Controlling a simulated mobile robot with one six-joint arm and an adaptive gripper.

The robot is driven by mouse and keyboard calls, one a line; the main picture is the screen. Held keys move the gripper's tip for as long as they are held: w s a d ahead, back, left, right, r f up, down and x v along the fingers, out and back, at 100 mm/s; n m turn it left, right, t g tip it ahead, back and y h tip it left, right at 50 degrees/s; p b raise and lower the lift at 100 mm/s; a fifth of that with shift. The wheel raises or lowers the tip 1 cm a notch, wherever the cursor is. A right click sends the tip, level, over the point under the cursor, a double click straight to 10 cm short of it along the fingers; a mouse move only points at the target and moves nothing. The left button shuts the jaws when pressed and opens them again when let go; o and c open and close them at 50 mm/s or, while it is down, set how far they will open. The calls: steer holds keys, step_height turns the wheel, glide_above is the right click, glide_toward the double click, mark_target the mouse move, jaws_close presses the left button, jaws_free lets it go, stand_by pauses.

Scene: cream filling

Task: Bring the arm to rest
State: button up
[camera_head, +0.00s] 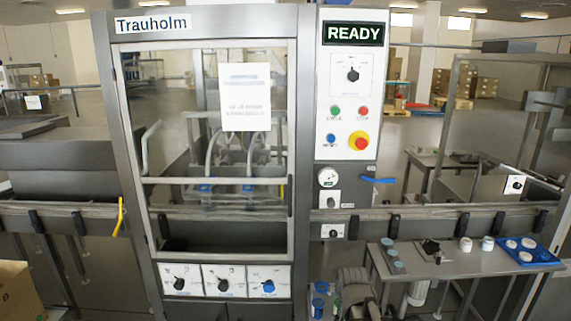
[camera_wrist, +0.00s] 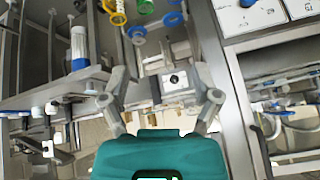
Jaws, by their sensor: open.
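My gripper (camera_wrist: 161,98) shows in the wrist view, with its two grey fingers spread wide apart and a teal body below them. Nothing is held between the fingers. Behind the gap, some way off, is a small grey box with a dark knob (camera_wrist: 174,79). In the head view I cannot make out the gripper; a grey rounded shape (camera_head: 355,287) at the bottom centre may be part of my arm.
The Trauholm machine (camera_head: 152,24) has its glazed door down and a READY display (camera_head: 354,34). A conveyor rail (camera_head: 440,214) runs across. At right a metal table (camera_head: 463,266) carries small cups (camera_head: 466,244) and a blue tray (camera_head: 543,257). A cardboard box (camera_head: 18,290) stands lower left.

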steer(key=s+f+n+g, duration=0.3)
steer(key=s+g, duration=0.3)
steer(key=s, duration=0.9)
steer(key=shift+s+g, duration=0.3)
steer(key=shift+a, duration=0.15)
